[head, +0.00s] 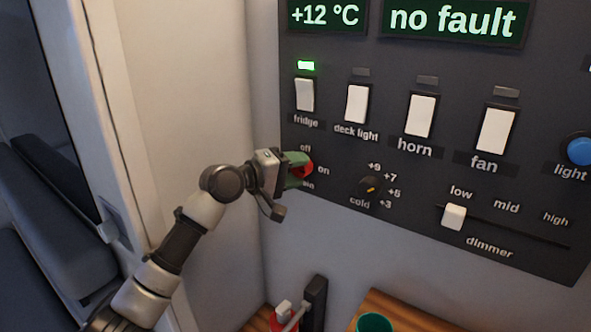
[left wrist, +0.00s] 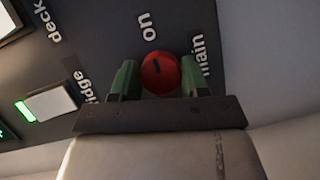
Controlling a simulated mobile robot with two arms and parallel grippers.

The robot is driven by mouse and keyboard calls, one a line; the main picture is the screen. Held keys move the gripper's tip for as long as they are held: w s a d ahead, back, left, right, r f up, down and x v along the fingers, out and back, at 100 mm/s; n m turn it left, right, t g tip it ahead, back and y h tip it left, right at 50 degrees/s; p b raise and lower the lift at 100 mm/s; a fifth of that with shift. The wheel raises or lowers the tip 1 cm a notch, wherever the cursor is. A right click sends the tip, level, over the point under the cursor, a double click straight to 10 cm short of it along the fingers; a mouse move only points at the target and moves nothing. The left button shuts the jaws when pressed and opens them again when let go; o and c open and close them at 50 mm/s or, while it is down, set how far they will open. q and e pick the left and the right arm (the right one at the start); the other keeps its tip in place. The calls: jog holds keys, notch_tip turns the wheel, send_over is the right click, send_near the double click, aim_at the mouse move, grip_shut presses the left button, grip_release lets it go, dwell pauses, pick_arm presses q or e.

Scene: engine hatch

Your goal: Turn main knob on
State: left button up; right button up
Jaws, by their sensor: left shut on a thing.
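The main knob is round and red and sits at the lower left of the dark panel; in the head view my left gripper (head: 297,171) mostly covers it, and a bit of red (head: 308,168) shows. In the left wrist view the knob (left wrist: 160,75) sits between the two green fingers of the left gripper (left wrist: 158,82), which is shut on it. A short dark mark on the knob's face seems to point roughly toward the "on" label (left wrist: 148,27). The "main" label (left wrist: 203,55) is beside the knob. My right gripper is not in view.
The fridge switch (head: 305,94) has a lit green lamp (head: 306,65) above it. The cold knob (head: 371,188) is right of my gripper, and the dimmer slider (head: 454,216) is farther right. A wall stands close on the left. A green cup (head: 374,323) is below.

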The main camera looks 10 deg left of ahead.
pick_arm(q)
jog(key=o, duration=0.9)
jog(key=shift+f, duration=0.25)
jog(key=shift+r, duration=0.1)
